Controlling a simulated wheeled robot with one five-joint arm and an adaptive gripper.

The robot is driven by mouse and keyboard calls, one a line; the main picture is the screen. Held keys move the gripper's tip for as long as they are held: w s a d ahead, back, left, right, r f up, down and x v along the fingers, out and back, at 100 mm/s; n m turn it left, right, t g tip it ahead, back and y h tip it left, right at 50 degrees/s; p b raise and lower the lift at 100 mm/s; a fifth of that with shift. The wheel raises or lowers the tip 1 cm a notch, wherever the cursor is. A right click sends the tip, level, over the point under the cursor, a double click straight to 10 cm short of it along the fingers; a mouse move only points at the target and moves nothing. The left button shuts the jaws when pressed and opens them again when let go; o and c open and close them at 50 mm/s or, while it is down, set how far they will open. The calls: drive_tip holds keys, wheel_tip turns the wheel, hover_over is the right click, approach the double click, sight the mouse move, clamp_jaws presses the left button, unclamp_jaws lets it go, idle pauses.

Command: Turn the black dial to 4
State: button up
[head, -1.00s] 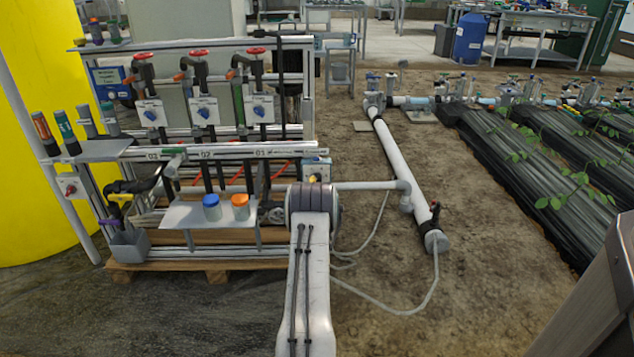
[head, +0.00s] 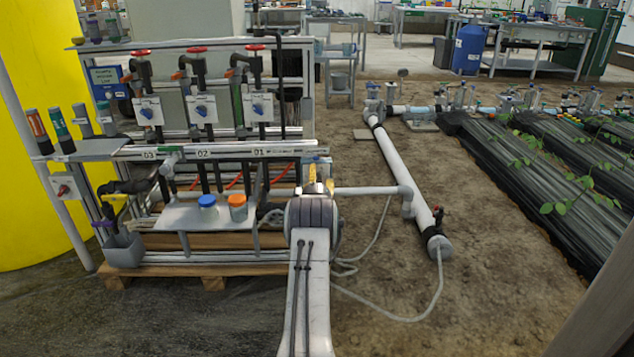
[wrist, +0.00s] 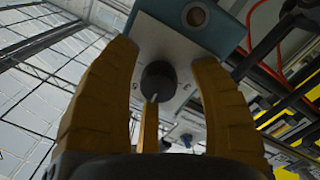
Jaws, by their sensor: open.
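The black dial (wrist: 158,82) is in the middle of the wrist view, on a pale plate (wrist: 160,48) with a teal edge. The fingers appear apart from the dial, and nothing is held. In the head view my gripper (head: 319,180) shows only as yellow fingertips beyond my arm, at the right end of the skid. I cannot make out the black dial there.
White boxes with blue knobs (head: 203,108) hang on the skid's upper rail. A blue-lidded jar (head: 208,207) and an orange-lidded jar (head: 238,206) stand on a shelf left of my arm. A white pipe (head: 404,181) runs over soil on the right.

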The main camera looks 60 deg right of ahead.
drive_tip(key=shift+o, duration=0.3)
clamp_jaws()
idle(0.5)
